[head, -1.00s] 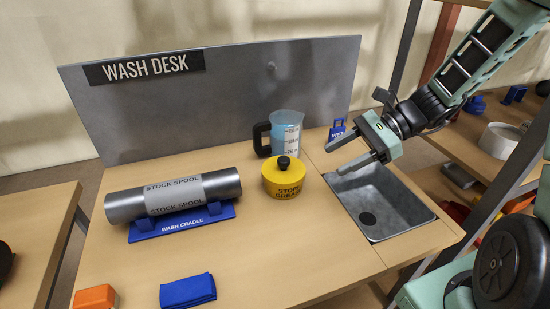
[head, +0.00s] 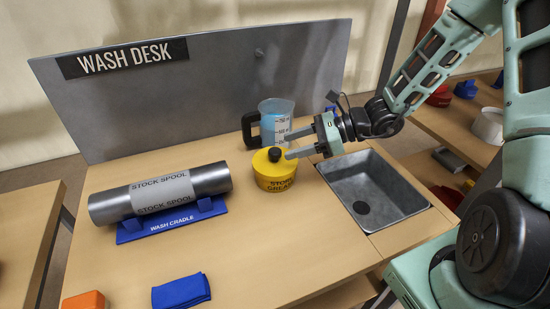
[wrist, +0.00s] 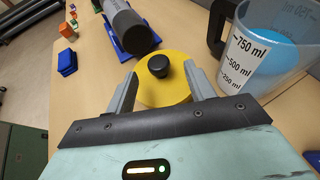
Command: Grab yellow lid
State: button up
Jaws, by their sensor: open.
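My gripper (head: 288,146) is open and empty, just right of the lid at about knob height in the head view. In the wrist view the open gripper (wrist: 163,88) has a finger on each side of the lid. I cannot tell whether either finger touches it.
A measuring jug (head: 276,125) with blue liquid stands close behind the tub. A metal spool (head: 162,193) rests on a blue cradle (head: 172,224) to the left. A sink (head: 365,187) is at the right. A folded blue cloth (head: 181,292) and orange block (head: 85,301) lie in front.

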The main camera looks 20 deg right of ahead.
aim_at(278, 150)
jog(key=p+x, duration=0.1)
jog(key=x, duration=0.4)
jog(key=shift+a+f, duration=0.15)
jog(key=shift+a, duration=0.15)
jog(key=shift+c, duration=0.3)
jog(key=c, duration=1)
